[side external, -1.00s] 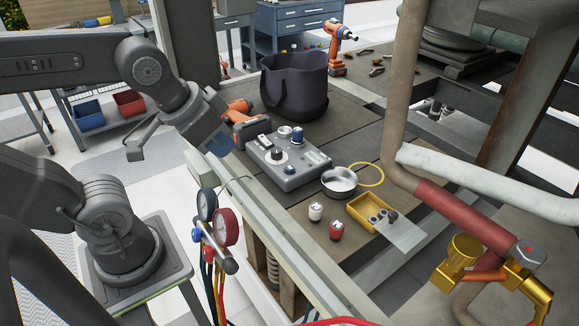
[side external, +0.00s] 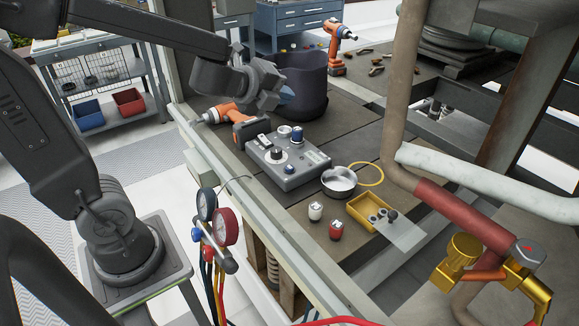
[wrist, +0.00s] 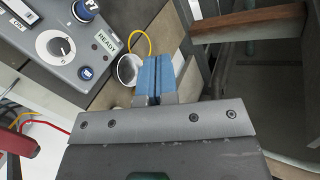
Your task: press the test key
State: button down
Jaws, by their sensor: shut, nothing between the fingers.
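I cannot read which control is the test key. My gripper (side external: 287,95) is raised behind the box, in front of the dark bucket. Its blue fingers (wrist: 157,77) are shut and empty, apart from the box and right of it in the wrist view.
A dark bucket (side external: 305,82) stands behind the box, and an orange drill (side external: 225,112) lies left of it. A metal bowl (side external: 338,182), a yellow cord loop (side external: 369,166), two small bottles and a yellow tray (side external: 365,212) are to the right. Pipes (side external: 406,110) rise at the right.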

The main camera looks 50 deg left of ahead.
aim_at(288, 166)
notch_tip(288, 166, down, 6)
jog(key=m+g+h, duration=0.3)
jog(key=m+g, duration=0.1)
jog(key=m, duration=0.5)
jog(key=shift+w+d+m+h, duration=0.25)
jog(key=shift+w+m+h, duration=0.05)
jog(key=shift+w+m, duration=0.1)
jog(key=shift+f, duration=0.15)
jog(key=shift+f, duration=4.35)
jog(key=shift+f, duration=0.15)
jog(key=shift+f, duration=0.3)
jog(key=shift+f, duration=0.4)
jog(key=shift+r, duration=0.85)
